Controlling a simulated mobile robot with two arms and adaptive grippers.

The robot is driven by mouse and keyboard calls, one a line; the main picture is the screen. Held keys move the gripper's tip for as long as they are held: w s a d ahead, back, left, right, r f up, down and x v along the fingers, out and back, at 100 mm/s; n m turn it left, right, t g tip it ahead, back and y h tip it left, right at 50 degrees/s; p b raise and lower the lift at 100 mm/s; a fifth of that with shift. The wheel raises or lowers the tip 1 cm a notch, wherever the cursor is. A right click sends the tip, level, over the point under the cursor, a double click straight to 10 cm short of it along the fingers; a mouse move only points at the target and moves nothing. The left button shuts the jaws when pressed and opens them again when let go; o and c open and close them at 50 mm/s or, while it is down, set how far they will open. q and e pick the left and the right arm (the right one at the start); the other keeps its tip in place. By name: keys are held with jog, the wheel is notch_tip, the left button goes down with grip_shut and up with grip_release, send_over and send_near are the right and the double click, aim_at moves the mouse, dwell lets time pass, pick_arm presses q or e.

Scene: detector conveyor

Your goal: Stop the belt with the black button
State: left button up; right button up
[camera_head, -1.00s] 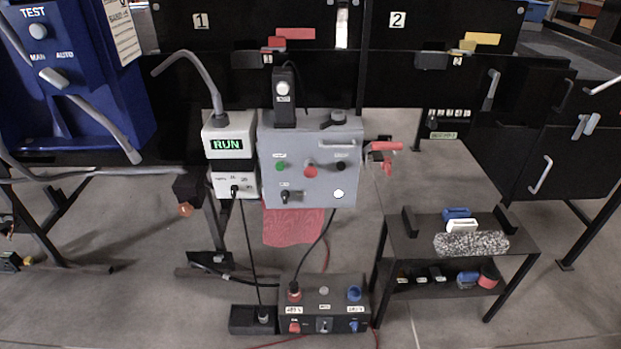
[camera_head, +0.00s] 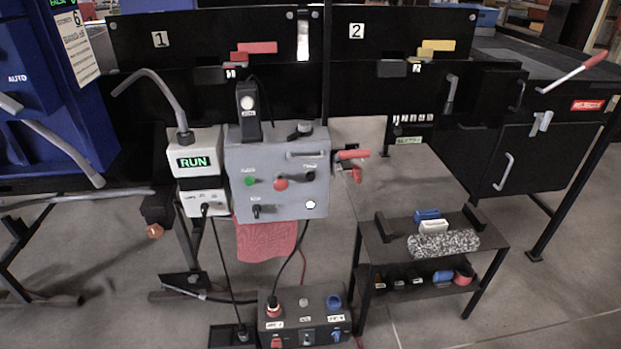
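The grey control box (camera_head: 262,206) stands in the middle of the view, in front of the black conveyor frame. Its face carries a green button (camera_head: 250,181), a red button (camera_head: 281,184) and a black button (camera_head: 310,174) in one row, with the black one at the right. A black switch (camera_head: 257,211) and a white round button or lamp (camera_head: 310,204) sit below. The display (camera_head: 194,162) at the left of the box reads RUN in green. Neither of my grippers shows in this view.
A red-handled lever (camera_head: 352,155) sticks out at the box's right side. A small black table (camera_head: 385,250) with a fuzzy grey roll (camera_head: 443,243) stands to the right. A second box (camera_head: 305,324) with red and blue knobs is on the floor below. Floor is clear between.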

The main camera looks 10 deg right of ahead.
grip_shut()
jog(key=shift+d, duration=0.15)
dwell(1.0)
